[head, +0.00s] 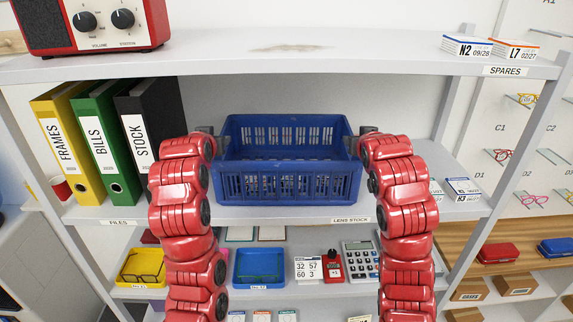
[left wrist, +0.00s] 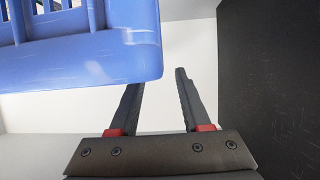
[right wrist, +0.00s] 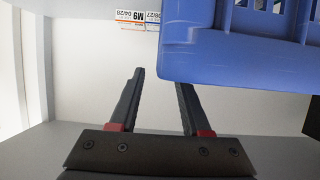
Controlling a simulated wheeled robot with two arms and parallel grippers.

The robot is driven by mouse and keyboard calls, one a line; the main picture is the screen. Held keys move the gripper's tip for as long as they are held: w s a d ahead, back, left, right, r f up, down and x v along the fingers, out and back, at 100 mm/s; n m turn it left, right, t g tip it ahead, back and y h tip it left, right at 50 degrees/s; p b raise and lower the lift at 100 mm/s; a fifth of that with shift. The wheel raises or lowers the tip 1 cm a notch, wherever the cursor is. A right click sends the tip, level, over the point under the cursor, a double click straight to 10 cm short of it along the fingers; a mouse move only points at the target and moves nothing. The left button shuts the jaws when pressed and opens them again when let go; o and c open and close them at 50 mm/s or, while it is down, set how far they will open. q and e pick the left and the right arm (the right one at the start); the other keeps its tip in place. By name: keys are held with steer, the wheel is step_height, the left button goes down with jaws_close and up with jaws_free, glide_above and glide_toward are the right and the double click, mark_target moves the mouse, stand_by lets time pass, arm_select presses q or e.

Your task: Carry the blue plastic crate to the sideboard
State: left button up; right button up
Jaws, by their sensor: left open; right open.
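The blue plastic crate (head: 288,186) stands upright on the middle shelf, with slotted walls and an open top. It looks empty. My left gripper (head: 207,131) is at its left rim and my right gripper (head: 368,131) at its right rim. Both are open. In the left wrist view the crate (left wrist: 75,65) covers the tip of one finger of my left gripper (left wrist: 157,78). In the right wrist view the crate (right wrist: 235,60) covers part of one finger of my right gripper (right wrist: 160,77). I cannot tell whether either gripper touches it. I cannot make out a sideboard.
Yellow (head: 72,145), green (head: 106,145) and black (head: 150,115) binders stand close left of my left gripper. The upper shelf (head: 290,55) runs above the crate. Small boxes (head: 463,188) sit to its right. A tray (head: 259,267) and calculator (head: 361,261) lie on the shelf below.

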arm_select(q)
steer(key=shift+x, duration=2.95)
arm_select(e)
steer(key=shift+x, duration=2.95)
arm_select(q)
steer(key=shift+s, duration=0.1)
jaws_close()
arm_select(e)
jaws_close()
steer(key=shift+r, duration=0.15)
